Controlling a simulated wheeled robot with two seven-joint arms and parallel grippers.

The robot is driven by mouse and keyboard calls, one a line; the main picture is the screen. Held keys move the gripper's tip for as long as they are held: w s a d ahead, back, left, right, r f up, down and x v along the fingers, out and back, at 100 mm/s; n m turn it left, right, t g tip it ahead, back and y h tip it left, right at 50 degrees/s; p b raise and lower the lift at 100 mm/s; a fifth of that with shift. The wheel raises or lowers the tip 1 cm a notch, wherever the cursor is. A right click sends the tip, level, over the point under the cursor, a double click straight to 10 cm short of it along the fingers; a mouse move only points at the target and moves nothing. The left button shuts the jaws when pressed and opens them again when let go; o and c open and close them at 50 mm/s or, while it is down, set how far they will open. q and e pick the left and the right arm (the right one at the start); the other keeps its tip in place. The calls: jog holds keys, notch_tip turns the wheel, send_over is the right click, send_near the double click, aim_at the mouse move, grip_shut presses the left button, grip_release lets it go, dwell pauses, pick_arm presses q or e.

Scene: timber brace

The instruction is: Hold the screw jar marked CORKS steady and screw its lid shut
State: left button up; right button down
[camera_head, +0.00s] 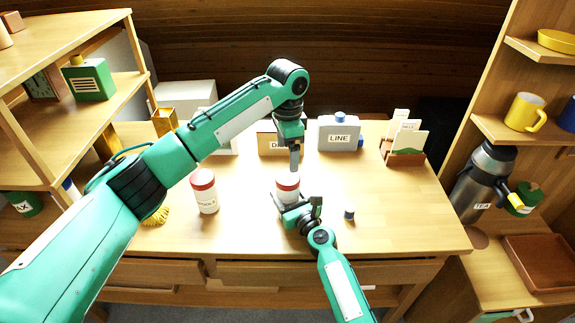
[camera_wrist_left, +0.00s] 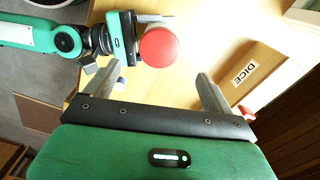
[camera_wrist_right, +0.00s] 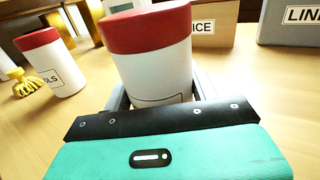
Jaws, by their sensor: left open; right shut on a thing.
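A white jar with a red lid (camera_head: 288,182) stands upright on the table in the head view. My right gripper (camera_head: 300,205) is shut around its body; in the right wrist view the white body (camera_wrist_right: 158,75) sits between the fingers. Its label is mostly hidden, so I cannot read CORKS. The red lid (camera_wrist_right: 147,28) rests on top; how tightly it is screwed I cannot tell. My left gripper (camera_head: 294,165) points down just above the lid, open and empty. In the left wrist view the lid (camera_wrist_left: 158,47) lies beyond the open fingers (camera_wrist_left: 157,85).
A second white jar with a red lid (camera_head: 205,192) stands to the left, its label ending in "LS". Behind are a DICE box (camera_wrist_left: 246,72), a grey LINE container (camera_head: 339,135) and a card holder (camera_head: 403,150). A small dark item (camera_head: 349,213) lies right of my right gripper.

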pick_arm(q)
jog(key=shift+r, duration=1.6)
pick_arm(e)
jog(key=shift+c, duration=1.8)
grip_release()
pick_arm(q)
jog(key=shift+r+p, duration=0.3)
pick_arm(e)
jog(key=v, duration=1.3)
jog(key=shift+s+d, duration=0.2)
jog(key=shift+s, duration=0.15)
pick_arm(q)
jog(key=shift+s, duration=0.1)
pick_arm(e)
jog(key=shift+f, duration=0.1)
